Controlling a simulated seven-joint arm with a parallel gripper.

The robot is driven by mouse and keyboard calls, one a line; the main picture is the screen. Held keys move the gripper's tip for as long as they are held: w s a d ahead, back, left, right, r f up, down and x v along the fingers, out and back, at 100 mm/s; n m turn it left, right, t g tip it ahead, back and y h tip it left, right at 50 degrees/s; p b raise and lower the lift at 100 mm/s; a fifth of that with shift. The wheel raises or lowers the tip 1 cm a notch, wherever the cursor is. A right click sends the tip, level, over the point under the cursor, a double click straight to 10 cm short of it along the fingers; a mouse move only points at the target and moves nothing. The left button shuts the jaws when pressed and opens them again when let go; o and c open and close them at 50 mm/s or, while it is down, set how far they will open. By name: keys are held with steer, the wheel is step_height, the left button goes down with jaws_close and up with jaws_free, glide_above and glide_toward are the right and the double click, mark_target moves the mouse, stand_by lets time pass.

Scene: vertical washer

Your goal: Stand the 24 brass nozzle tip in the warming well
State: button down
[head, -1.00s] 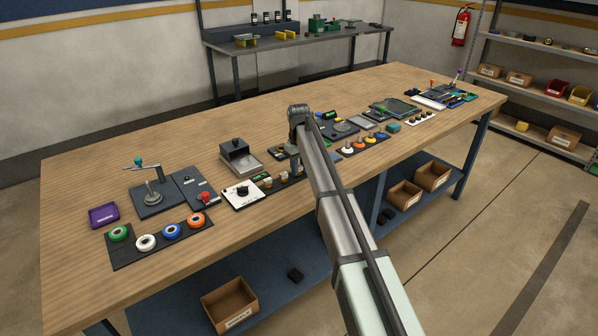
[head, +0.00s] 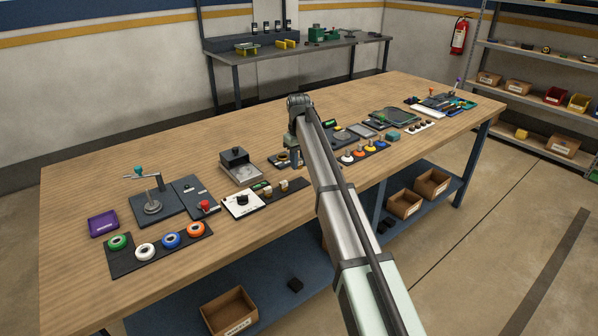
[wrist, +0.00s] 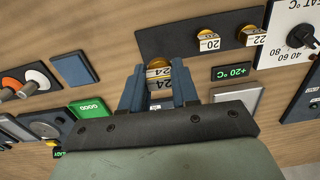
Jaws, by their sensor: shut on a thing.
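The brass nozzle tip (wrist: 157,64) with a white 24 label is between the two blue fingers of my gripper (wrist: 158,78), which is shut on it. In the head view my gripper (head: 293,152) hangs above the table, behind the right end of the dark tip rack (head: 298,187); the tip is not clear there. In the wrist view the rack (wrist: 165,42) holds brass tips marked 20 (wrist: 208,41) and 22 (wrist: 251,37). A +20 °C display (wrist: 233,72) is beside it. I cannot make out the warming well's opening.
A white heat dial panel (head: 243,203) is left of the rack, with a grey metal block (head: 238,168) behind it. The table's back is clear.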

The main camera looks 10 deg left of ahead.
step_height(320, 180, up, 2)
steer(key=shift+r, duration=0.25)
steer(key=a+r, duration=0.1)
steer(key=a, duration=0.1)
glide_above(245, 172)
steer(key=shift+f, duration=0.45)
steer(key=shift+f, duration=0.1)
steer(key=shift+f, duration=3.35)
